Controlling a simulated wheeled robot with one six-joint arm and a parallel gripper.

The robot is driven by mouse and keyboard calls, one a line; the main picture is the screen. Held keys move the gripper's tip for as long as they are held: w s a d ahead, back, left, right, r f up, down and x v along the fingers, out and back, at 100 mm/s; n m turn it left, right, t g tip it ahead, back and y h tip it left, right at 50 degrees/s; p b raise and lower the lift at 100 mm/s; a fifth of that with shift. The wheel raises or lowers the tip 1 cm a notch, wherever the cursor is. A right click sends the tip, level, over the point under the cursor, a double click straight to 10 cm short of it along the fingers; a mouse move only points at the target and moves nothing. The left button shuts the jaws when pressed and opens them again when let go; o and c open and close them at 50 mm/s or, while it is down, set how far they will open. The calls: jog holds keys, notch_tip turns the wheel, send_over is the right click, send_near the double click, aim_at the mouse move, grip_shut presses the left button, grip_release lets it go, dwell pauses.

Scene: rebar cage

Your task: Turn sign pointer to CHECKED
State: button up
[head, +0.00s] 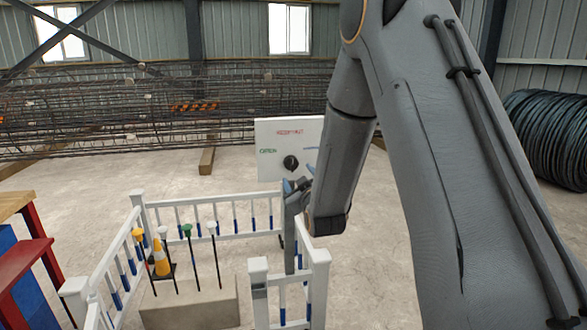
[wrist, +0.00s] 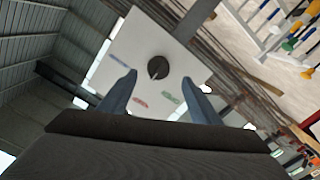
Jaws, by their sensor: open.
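The white sign board (head: 304,137) stands upright beyond my gripper (head: 297,186). It has green lettering at left, red lettering at the top and partly hidden blue lettering at right. A dark round knob (head: 290,162), the pointer, is on its face. In the wrist view the knob (wrist: 158,67) shows a thin pale mark; which label it points to I cannot tell. My gripper (wrist: 158,77) is open and empty, its two blue-grey fingers on either side of the knob in the picture. The gap in depth is unclear; no contact is visible.
A white railing (head: 215,236) encloses a concrete block (head: 190,305) with several capped rods and an orange cone (head: 161,258). Red and blue furniture (head: 25,265) stands at left. Long rebar cages (head: 80,110) lie behind; a dark coil (head: 548,135) is at right.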

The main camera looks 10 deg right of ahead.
aim_at(293, 166)
jog(key=w+p, duration=0.1)
jog(key=w, duration=0.7)
jog(key=shift+r, duration=0.15)
jog(key=c, duration=1)
jog(key=shift+c, duration=0.2)
jog(key=shift+m, duration=0.3)
jog(key=m+b, duration=0.2)
jog(key=m, duration=0.3)
jog(key=shift+m+b, duration=0.3)
jog(key=shift+b, duration=0.05)
jog(key=m+b, duration=0.2)
jog(key=m, duration=0.3)
jog(key=shift+a+m, duration=0.1)
jog(key=shift+m, duration=0.2)
